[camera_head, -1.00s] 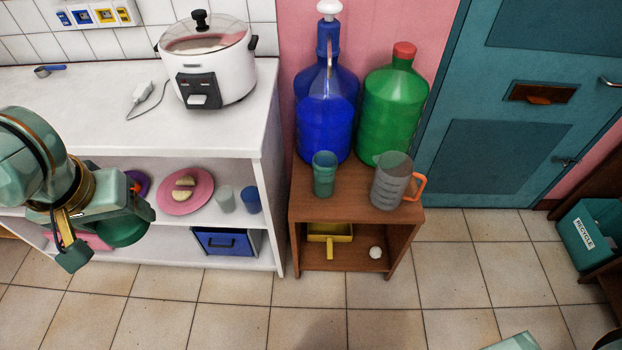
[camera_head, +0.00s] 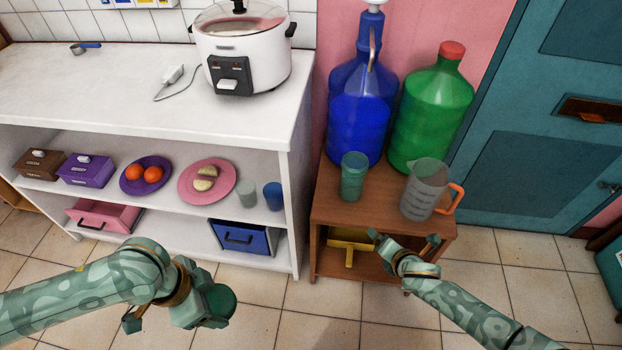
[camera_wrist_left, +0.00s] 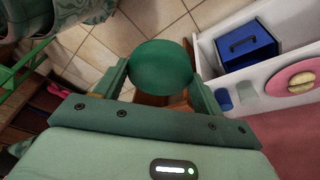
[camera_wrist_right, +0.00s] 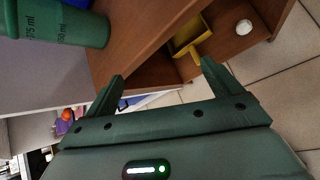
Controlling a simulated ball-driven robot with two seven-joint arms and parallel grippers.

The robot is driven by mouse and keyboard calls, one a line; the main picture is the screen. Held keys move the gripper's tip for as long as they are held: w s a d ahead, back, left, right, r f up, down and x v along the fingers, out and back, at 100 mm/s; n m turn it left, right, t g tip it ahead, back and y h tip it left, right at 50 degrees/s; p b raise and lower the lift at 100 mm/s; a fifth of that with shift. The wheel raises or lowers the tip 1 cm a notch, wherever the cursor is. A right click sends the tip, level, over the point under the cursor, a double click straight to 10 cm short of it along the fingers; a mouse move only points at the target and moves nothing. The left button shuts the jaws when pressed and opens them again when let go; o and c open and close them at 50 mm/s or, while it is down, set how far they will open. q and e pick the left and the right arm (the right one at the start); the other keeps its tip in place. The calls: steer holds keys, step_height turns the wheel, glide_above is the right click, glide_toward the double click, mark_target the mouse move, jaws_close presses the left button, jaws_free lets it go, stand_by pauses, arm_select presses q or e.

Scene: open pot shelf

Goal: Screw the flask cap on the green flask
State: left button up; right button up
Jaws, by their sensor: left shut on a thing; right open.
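My left gripper (camera_head: 186,300) is shut on a dark green rounded thing, which looks like the green flask (camera_head: 221,303); its round green face shows between the fingers in the left wrist view (camera_wrist_left: 160,66). Its opening does not show. It is held over the floor in front of the white shelf. My right gripper (camera_head: 405,240) is open and empty in front of the small wooden shelf. A small white round piece, possibly the flask cap (camera_wrist_right: 244,27), lies on the lower board of that shelf, beyond the right fingers. In the head view my right gripper hides it.
The wooden shelf (camera_head: 325,210) bears a blue bottle (camera_head: 358,130), a large red-topped green bottle (camera_head: 432,115), a teal cup (camera_head: 353,177) and a measuring jug (camera_head: 421,192) near its front edge. A yellow scoop-like thing (camera_wrist_right: 187,39) lies inside. The floor in front is clear.

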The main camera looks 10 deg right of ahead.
mark_target(362, 174)
arm_select(q)
steer(key=s+d+f+m+g+b, duration=0.1)
steer(key=s+f+m, duration=0.4)
steer(key=f, duration=0.4)
steer(key=shift+s+d+f+m+g+b, duration=0.3)
steer(key=shift+s+d+m+g, duration=0.1)
steer(key=shift+m, duration=0.1)
arm_select(e)
steer(key=w+a+r+n+t, duration=0.1)
steer(key=w+a+r+n, duration=0.1)
steer(key=w+r+n, duration=0.2)
steer(key=w+a+r+n+t+y, duration=0.1)
steer(key=w+a+r+n+t, duration=0.1)
steer(key=w+r+n, duration=0.3)
step_height(362, 174, up, 5)
steer(key=shift+f+n+t, duration=0.15)
steer(key=shift+n+t, duration=0.15)
steer(key=shift+n, duration=0.2)
steer(key=b+x, duration=0.2)
steer(key=x, duration=0.1)
steer(key=b+x, duration=0.2)
steer(key=x, duration=0.2)
steer(key=shift+s+f, duration=0.15)
steer(key=shift+f, duration=0.05)
arm_select(q)
steer(key=shift+g, duration=0.3)
steer(key=f, duration=0.5)
steer(key=shift+s, duration=0.35)
arm_select(e)
steer(key=shift+r, duration=0.2)
